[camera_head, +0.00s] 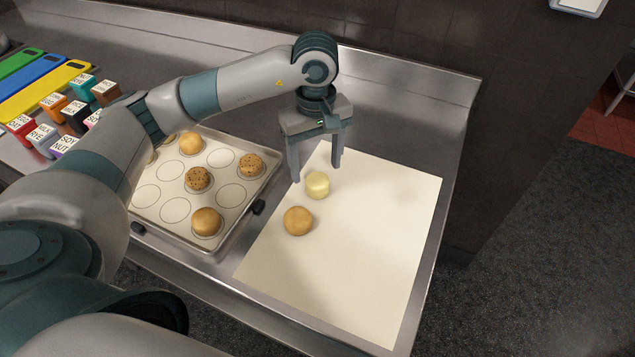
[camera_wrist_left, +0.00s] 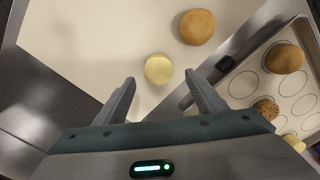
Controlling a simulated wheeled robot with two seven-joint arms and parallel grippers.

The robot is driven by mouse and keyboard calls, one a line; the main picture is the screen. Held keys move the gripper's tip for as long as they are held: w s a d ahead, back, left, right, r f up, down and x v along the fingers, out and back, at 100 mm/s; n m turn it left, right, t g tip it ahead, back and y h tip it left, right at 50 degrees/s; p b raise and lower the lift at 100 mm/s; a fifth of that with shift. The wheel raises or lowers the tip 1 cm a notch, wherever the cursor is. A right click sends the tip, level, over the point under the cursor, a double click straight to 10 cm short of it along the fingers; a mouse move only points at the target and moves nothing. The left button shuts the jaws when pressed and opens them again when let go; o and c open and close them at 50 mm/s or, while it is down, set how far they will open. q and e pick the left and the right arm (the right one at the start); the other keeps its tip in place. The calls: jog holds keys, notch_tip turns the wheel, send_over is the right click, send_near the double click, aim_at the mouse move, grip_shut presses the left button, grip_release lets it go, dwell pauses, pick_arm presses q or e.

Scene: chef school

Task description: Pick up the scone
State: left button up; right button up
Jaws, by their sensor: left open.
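A small pale yellow round piece with straight sides, which looks like the scone (camera_head: 317,186), sits on the cream mat (camera_head: 385,225), near its far left part. It also shows in the left wrist view (camera_wrist_left: 158,69), just beyond and between the fingertips. My left gripper (camera_head: 315,172) points down over it, open, with one finger on either side in the picture. The fingers (camera_wrist_left: 160,82) hold nothing. Whether they touch the scone cannot be told, but a gap shows in the wrist view. My right gripper is not in view.
A golden-brown bun (camera_head: 298,221) lies on the mat close to the scone. A baking tray (camera_head: 147,213) with buns and speckled pieces stands left of the mat. Labelled blocks (camera_head: 47,133) and coloured boards (camera_head: 38,85) lie farther left. The mat's right part is clear.

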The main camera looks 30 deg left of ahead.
aim_at(318, 180)
pick_arm(q)
jog(key=f+p, duration=0.1)
jog(key=f, duration=0.1)
jog(key=shift+s+d+f+p, duration=0.1)
jog(key=shift+d+f+p, duration=0.1)
jog(key=shift+f+p, duration=0.2)
jog(key=shift+f, duration=0.6)
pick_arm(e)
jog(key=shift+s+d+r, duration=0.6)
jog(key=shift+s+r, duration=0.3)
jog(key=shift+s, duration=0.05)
pick_arm(q)
jog(key=shift+c, duration=0.3)
jog(key=c, duration=1.1)
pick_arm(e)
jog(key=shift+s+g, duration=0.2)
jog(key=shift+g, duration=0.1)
